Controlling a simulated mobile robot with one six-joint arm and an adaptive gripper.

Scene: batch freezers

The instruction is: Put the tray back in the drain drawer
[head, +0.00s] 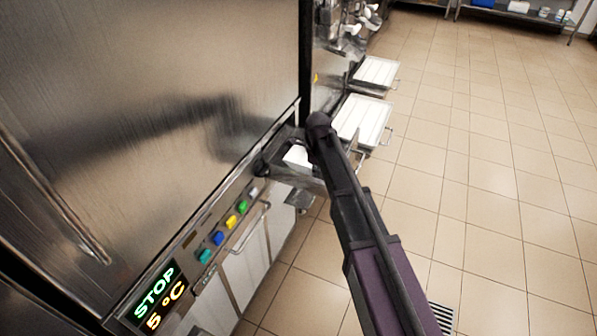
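Several white trays stick out from the freezer row. One tray (375,71) is at the back and another tray (362,120) is nearer, just beyond my arm. A third white surface (298,156) shows beside my arm at the near freezer's front, partly hidden; I cannot tell whether it is a loose tray. A bar handle (249,229) is on the near freezer's front below the buttons; I cannot tell whether it belongs to the drain drawer. My arm reaches up from the lower right to the freezer front. I cannot make out my gripper's fingers.
The steel freezer (150,110) fills the left. Its display (160,300) reads STOP and 5 °C, beside coloured buttons (230,222). Dispensing spouts (352,30) and a far shelf (515,12) stand at the back. The tiled floor (480,170) at right is clear, with a grate (441,317).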

